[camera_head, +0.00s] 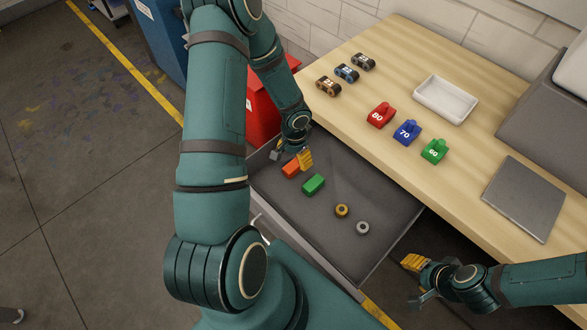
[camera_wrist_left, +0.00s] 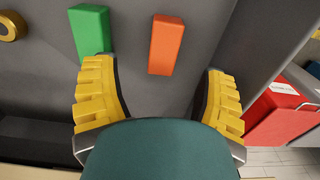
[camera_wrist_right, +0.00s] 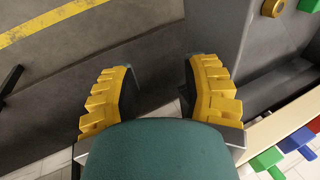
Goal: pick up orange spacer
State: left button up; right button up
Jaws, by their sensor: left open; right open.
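The orange spacer (camera_head: 291,169) is a block lying in the grey open drawer (camera_head: 330,230), near its back left end. In the left wrist view the orange spacer (camera_wrist_left: 166,44) lies ahead, between the lines of the two yellow fingers. My left gripper (camera_head: 291,157) is open and empty just above the drawer, close to the spacer; I cannot tell the exact gap. Its fingers partly cover the spacer's surroundings in the head view. My right gripper (camera_head: 414,281) is open and empty beyond the drawer's right end, over the floor.
A green block (camera_head: 313,184) lies beside the orange one. A gold ring (camera_head: 342,210) and a grey ring (camera_head: 362,228) lie further right in the drawer. The wooden table (camera_head: 400,60) overhangs behind, with numbered blocks and a white tray (camera_head: 445,99). A red bin (camera_head: 262,110) stands left.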

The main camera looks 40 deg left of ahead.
aim_at(295, 164)
pick_arm(q)
jog(key=shift+w+a+f+b, duration=0.1)
jog(key=shift+w+f+b, duration=0.05)
jog(key=shift+f, duration=1.05)
jog(key=shift+w+a+f+b, duration=0.1)
jog(key=shift+f+b, duration=0.1)
jog(key=shift+f, duration=0.95)
jog(key=shift+w+f+b, duration=0.15)
jog(key=shift+f, duration=1.05)
grip_shut()
